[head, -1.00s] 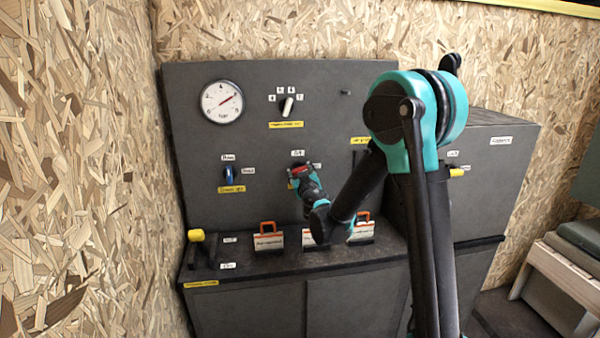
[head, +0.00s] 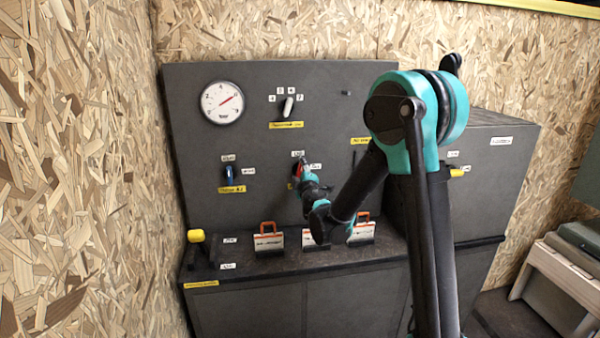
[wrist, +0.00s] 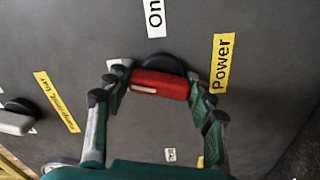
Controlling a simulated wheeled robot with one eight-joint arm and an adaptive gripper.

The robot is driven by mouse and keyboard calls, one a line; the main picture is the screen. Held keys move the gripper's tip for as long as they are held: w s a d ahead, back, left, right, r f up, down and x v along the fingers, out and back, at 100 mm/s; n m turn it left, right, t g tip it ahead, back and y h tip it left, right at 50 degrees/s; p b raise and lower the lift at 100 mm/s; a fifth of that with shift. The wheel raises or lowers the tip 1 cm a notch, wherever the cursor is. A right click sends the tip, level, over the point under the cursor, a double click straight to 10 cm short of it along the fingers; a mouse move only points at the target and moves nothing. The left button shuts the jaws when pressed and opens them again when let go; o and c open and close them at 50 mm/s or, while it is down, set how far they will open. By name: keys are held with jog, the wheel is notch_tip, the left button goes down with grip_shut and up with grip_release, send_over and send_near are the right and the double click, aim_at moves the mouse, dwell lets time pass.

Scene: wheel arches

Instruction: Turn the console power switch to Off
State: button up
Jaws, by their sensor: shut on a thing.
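The power switch has a red handle (wrist: 160,85) on a dark round base (wrist: 158,64). My gripper (wrist: 158,98) is shut on this handle, a finger at each end in the wrist view. The handle lies crosswise there, one end towards a small white label (wrist: 121,65) partly hidden by the left finger. The "On" label (wrist: 154,18) is above and the yellow "Power" label (wrist: 222,63) is to the right. In the head view the red handle (head: 302,161) stands nearly upright, close under the upper label (head: 298,153); my gripper (head: 303,170) covers much of the switch.
Below, a yellow-ended lever (head: 196,236) and orange-handled switches (head: 268,240) stand on the ledge. A grey cabinet (head: 490,185) is to the right.

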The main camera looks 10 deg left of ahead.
jog(key=shift+n, duration=1.8)
jog(key=shift+s, duration=0.1)
jog(key=o, duration=1.2)
jog(key=shift+c, duration=0.2)
jog(key=v, duration=1.2)
